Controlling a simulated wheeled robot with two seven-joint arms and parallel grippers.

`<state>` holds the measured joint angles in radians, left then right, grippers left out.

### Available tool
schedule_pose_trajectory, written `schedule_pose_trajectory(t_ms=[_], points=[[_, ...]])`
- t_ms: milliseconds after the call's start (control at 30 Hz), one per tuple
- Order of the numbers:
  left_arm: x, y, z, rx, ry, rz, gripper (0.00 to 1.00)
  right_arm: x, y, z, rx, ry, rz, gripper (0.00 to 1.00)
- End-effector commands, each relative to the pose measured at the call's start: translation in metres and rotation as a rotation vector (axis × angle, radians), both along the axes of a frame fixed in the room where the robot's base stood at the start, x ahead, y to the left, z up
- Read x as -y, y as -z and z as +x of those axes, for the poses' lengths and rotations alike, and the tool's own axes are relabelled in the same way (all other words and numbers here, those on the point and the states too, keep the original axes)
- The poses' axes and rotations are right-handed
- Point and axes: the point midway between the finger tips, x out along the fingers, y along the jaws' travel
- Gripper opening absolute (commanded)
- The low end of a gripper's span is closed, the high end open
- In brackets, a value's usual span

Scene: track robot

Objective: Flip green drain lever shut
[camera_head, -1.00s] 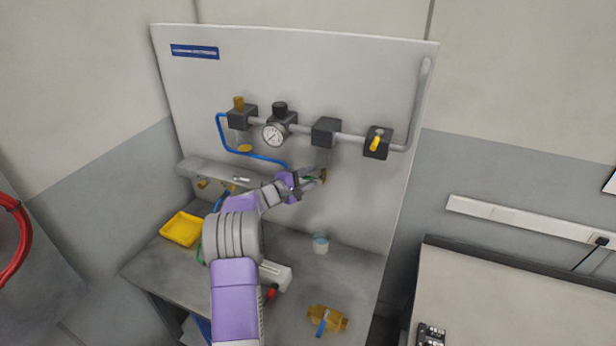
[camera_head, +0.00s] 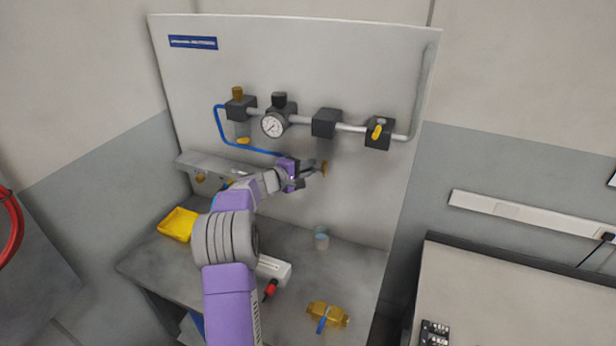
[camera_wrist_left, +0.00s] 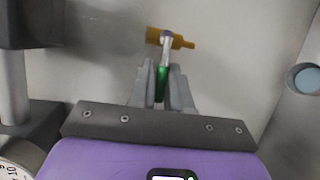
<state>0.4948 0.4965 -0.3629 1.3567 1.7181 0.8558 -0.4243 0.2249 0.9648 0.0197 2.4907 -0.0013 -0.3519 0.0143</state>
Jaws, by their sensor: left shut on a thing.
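The brass drain valve (camera_head: 324,167) sits on the upright panel, below the pipe row. It also shows in the left wrist view (camera_wrist_left: 181,42), lying sideways. Its lever has a grey metal stem and a green grip (camera_wrist_left: 161,84), seen in the left wrist view. My left gripper (camera_head: 312,171) reaches the valve from the left. In the left wrist view its fingers (camera_wrist_left: 160,72) are shut on the green grip, one on each side. The green grip is hidden in the head view. My right gripper is not in view.
A clear cup (camera_head: 321,238) stands on the bench below the valve. A black filter block (camera_head: 326,123) and a pressure gauge (camera_head: 274,124) are above. A yellow tray (camera_head: 177,225) and a brass valve with a blue handle (camera_head: 327,316) lie on the bench.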

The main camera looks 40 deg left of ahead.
Motion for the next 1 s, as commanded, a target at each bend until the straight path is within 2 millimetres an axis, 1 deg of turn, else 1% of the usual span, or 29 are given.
schedule_pose_trajectory(t_ms=[33,100,400,433,500,567,867,1000], points=[[0.000,0.001,0.000,-0.006,0.000,0.021,0.00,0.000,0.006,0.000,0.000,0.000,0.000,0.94],[0.000,0.000,0.000,-0.013,0.000,0.038,0.00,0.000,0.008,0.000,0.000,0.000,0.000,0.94],[0.000,-0.002,0.000,-0.017,0.000,0.046,0.00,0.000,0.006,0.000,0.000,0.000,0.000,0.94],[0.000,-0.002,0.000,-0.018,-0.001,0.046,0.19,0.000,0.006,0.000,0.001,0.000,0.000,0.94],[0.000,-0.002,0.000,-0.017,-0.001,0.045,0.30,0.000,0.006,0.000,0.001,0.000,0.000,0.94],[0.000,-0.002,0.000,-0.017,-0.001,0.045,0.39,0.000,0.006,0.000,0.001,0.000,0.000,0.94],[0.000,-0.002,-0.002,-0.016,-0.001,0.044,0.39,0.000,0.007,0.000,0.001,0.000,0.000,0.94],[-0.002,-0.005,-0.015,-0.014,-0.003,0.043,0.39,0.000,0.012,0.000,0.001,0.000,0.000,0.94]])
